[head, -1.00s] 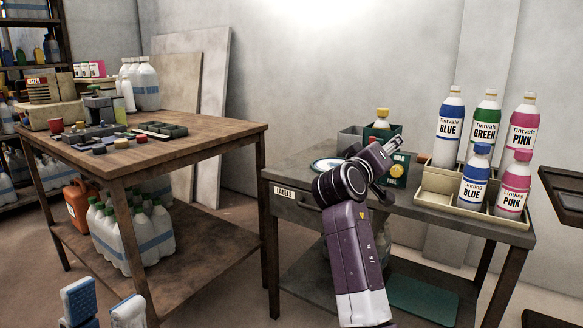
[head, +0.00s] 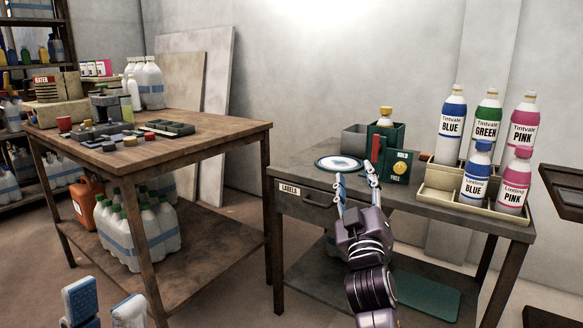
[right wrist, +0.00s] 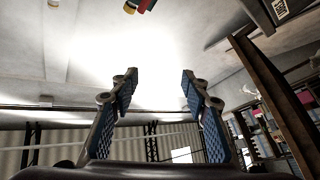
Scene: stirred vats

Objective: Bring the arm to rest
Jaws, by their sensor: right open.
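My right gripper (head: 355,178) is open and empty in the head view, its two blue-lined fingers pointing up in front of the grey table (head: 440,219). My purple right arm (head: 368,265) comes up from below. In the right wrist view its fingers (right wrist: 158,78) stand wide apart with nothing between them, against the bright wall and ceiling. My left gripper (head: 105,300) shows at the bottom left of the head view, its two blue-and-white fingers apart and nothing seen between them.
The grey table holds a round plate (head: 339,163), a green box (head: 384,145) with a bottle, and a beige tray (head: 437,193) of labelled bottles. A wooden table (head: 205,134) stands left. Open floor lies between the tables.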

